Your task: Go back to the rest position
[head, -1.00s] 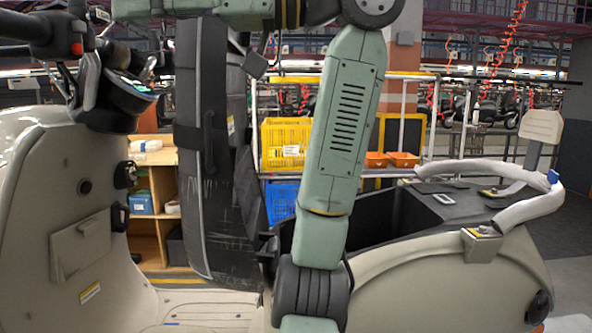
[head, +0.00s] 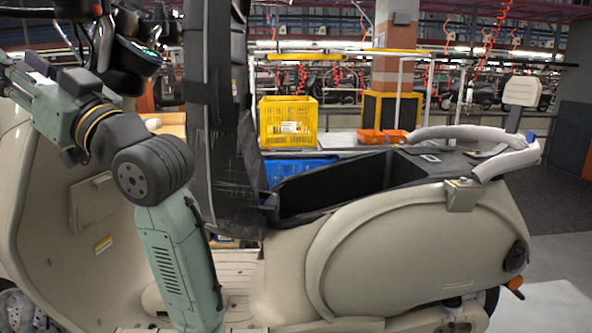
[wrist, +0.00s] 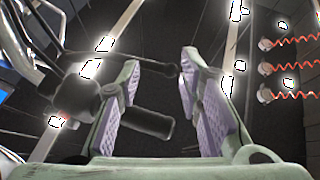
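My gripper (wrist: 158,62) shows in the wrist view with its two purple-padded fingers spread wide apart. Nothing is held between the pads. Beyond the fingers is a dark handlebar grip (wrist: 145,121) with a thin ball-ended lever above it; I cannot tell the exact gap to the left finger. In the head view my arm rises from the bottom and bends at the left, and its end is outside the frame. The cream scooter (head: 420,250) stands on the line with its black seat (head: 215,130) raised upright and the storage well beneath open.
Behind the scooter are a yellow crate (head: 288,122), a blue bin (head: 285,170) and small orange bins (head: 382,137). The scooter's front shield (head: 50,190) and handlebar are close to my arm. Open floor (head: 580,200) lies at the right. Red coiled hoses hang overhead.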

